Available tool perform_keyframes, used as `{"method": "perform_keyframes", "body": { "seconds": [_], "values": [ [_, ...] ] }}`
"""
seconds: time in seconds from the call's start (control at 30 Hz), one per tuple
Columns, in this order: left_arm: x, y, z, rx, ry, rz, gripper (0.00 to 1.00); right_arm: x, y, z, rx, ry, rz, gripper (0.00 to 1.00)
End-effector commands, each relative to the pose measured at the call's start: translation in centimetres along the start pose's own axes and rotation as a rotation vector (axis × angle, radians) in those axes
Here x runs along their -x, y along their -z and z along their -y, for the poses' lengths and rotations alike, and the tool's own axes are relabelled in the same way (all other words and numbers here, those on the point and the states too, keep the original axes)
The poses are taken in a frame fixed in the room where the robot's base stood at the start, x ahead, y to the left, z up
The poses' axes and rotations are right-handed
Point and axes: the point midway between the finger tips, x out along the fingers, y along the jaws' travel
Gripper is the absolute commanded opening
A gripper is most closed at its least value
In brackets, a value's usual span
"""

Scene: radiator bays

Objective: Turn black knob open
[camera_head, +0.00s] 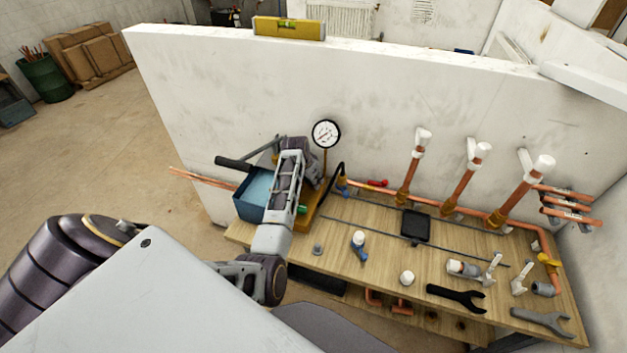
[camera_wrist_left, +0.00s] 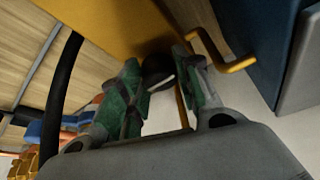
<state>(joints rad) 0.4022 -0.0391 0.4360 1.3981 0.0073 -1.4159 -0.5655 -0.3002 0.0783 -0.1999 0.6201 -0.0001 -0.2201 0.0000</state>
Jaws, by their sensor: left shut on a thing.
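The test pump has a blue water tank (camera_head: 250,208), a yellow body (camera_head: 312,216) and a round white gauge (camera_head: 326,134); its yellow body also fills the top of the left wrist view (camera_wrist_left: 110,22). In the left wrist view the black knob (camera_wrist_left: 157,68) sits against the yellow body, between the green fingertips of my left gripper (camera_wrist_left: 158,84). These fingers are closed on the knob, partly hiding it. In the head view my left arm reaches over the pump and hides the knob and most of the gripper. My right gripper is out of view.
A wooden bench (camera_head: 385,270) carries a black tray (camera_head: 415,227), wrenches (camera_head: 457,298) and loose fittings. Copper pipes with white caps (camera_head: 410,165) rise behind. A white wall stands behind the bench. A black hose (camera_wrist_left: 62,95) and a bent yellow rod (camera_wrist_left: 232,66) are close to the gripper.

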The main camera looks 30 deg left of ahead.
Motion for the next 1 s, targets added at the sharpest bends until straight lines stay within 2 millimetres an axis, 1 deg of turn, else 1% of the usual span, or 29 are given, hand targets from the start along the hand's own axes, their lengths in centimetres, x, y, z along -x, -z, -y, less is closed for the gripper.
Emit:
{"method": "perform_keyframes", "body": {
  "seconds": [0.37,1.0],
  "values": [
    [0.00,0.05,-0.14,0.122,0.051,-0.001,0.09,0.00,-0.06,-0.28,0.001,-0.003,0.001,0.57],
    [-0.02,0.15,-0.34,0.512,0.211,-0.001,0.09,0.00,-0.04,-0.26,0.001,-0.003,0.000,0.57]
  ]
}}
